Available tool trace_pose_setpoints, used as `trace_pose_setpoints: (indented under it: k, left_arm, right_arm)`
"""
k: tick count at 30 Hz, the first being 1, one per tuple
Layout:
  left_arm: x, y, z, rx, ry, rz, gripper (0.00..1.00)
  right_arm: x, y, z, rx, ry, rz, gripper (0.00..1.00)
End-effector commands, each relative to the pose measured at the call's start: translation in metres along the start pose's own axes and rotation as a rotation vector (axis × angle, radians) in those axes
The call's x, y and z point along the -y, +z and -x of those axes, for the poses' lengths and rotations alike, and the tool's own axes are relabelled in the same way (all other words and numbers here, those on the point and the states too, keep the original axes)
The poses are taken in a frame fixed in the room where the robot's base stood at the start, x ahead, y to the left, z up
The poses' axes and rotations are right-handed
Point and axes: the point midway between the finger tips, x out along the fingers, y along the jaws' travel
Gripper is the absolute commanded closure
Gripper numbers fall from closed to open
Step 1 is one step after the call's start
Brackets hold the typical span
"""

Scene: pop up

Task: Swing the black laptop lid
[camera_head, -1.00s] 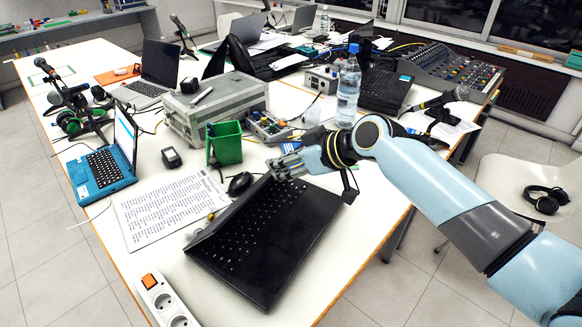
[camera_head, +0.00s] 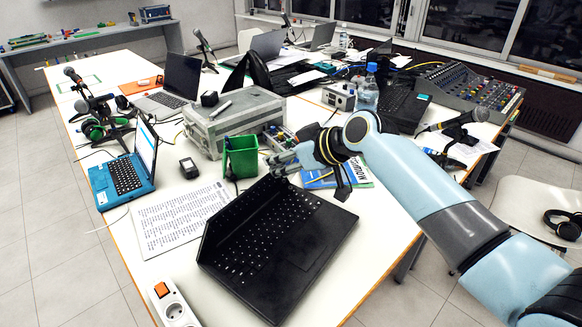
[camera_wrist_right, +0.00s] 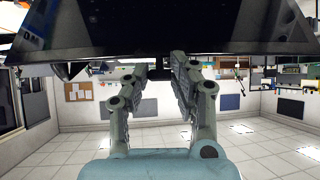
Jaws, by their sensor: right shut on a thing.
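The black laptop (camera_head: 300,256) stands at the near end of the white table, its keyboard in sight. Its lid (camera_head: 217,217) is a narrow dark panel raised along the left side of the keyboard, seen at a steep angle. My right gripper (camera_head: 277,167) is at the far upper corner of the lid and is shut on its edge; the exact contact is small and partly hidden. In the right wrist view, a dark panel (camera_wrist_right: 165,25) fills the top, with the fingers of my right gripper (camera_wrist_right: 163,72) just below it. My left gripper is in no view.
A green pen holder (camera_head: 241,157), a grey case (camera_head: 232,120) and a magazine (camera_head: 337,174) lie beyond the laptop. A printed sheet (camera_head: 182,218) and a blue laptop (camera_head: 124,175) are to its left, a power strip (camera_head: 172,303) near its front. The table right of it is clear.

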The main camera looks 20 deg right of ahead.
Motion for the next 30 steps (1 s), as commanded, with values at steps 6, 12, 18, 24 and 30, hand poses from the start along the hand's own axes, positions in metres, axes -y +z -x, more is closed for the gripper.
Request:
trace_pose_setpoints:
  k: [6,12,18,24,30]
  left_arm:
    - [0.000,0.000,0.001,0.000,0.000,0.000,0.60]
    - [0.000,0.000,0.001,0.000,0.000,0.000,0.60]
    - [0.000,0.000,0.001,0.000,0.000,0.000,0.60]
    - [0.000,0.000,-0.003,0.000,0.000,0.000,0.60]
    - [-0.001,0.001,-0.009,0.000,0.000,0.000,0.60]
  right_arm:
    - [0.000,-0.016,-0.009,0.000,0.000,-0.002,0.96]
    - [0.000,-0.021,-0.012,0.002,0.001,-0.001,0.96]
    - [0.000,-0.020,-0.012,0.003,0.000,-0.001,0.97]
    - [0.001,-0.026,-0.020,0.001,-0.001,-0.001,0.97]
    - [0.001,-0.038,-0.033,0.003,-0.001,-0.001,0.97]
